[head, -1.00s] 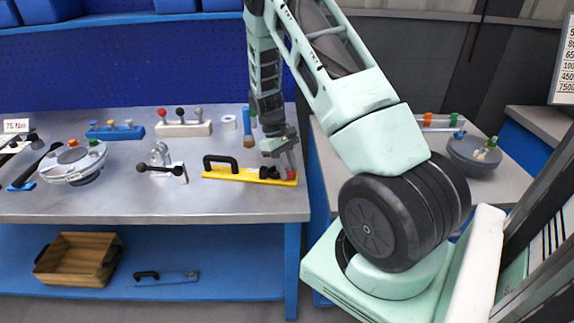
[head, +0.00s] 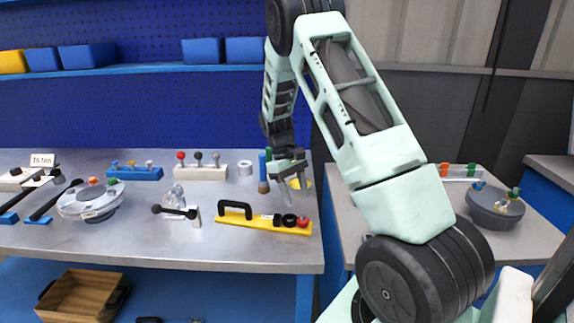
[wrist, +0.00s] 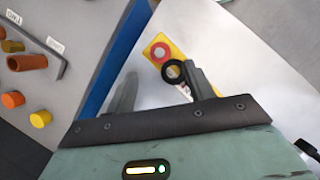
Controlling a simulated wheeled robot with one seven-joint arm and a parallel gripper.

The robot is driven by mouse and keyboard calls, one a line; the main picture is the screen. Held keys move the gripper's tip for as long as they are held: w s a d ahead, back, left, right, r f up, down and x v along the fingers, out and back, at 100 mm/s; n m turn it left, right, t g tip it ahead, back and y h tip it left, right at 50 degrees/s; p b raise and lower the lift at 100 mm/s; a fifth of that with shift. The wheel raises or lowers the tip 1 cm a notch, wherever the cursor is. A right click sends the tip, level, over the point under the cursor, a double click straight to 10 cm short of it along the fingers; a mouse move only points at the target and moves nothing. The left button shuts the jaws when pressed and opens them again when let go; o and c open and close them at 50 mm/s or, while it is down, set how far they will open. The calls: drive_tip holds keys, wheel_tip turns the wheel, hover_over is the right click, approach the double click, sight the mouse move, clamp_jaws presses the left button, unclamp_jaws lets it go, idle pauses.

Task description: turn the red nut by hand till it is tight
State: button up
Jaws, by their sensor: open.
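A yellow bar (head: 262,224) lies on the grey workbench, with a black handle, black round parts and a red round piece (head: 303,222) at its right end. In the wrist view the red piece (wrist: 158,52) is a ring on the bar's yellow end. My gripper (head: 294,200) is open and empty above and behind that end, apart from it. A pale flanged shell (head: 85,207) stands at the left of the bench with an orange-red piece (head: 93,181) and a green piece (head: 112,181) on top. I cannot tell for certain which red piece is the nut.
A grey clamp with a black-knobbed lever (head: 178,210) stands between shell and bar. A white block with several knobs (head: 201,172) and a blue block (head: 134,173) sit behind. A second bench at right holds a dark round shell (head: 490,210). A gap separates the benches.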

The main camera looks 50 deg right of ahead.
drive_tip(key=v, duration=1)
drive_tip(key=shift+b, duration=0.3)
drive_tip(key=s+a+r+n+t, duration=0.1)
drive_tip(key=s+a+n, duration=0.15)
drive_tip(key=a, duration=1.15)
drive_tip(key=s+a+r+n+t, duration=0.1)
drive_tip(key=s+a+r+n, duration=0.15)
drive_tip(key=a, duration=1.15)
drive_tip(key=s+a+f+n+t, duration=0.1)
drive_tip(key=s+a, duration=0.5)
drive_tip(key=s, duration=0.4)
drive_tip(key=s+a+f+n+t, duration=0.1)
drive_tip(key=s+a+n, duration=0.1)
drive_tip(key=s+a, duration=0.4)
drive_tip(key=s, duration=0.4)
drive_tip(key=shift+a, duration=0.35)
drive_tip(key=shift+f, duration=0.15)
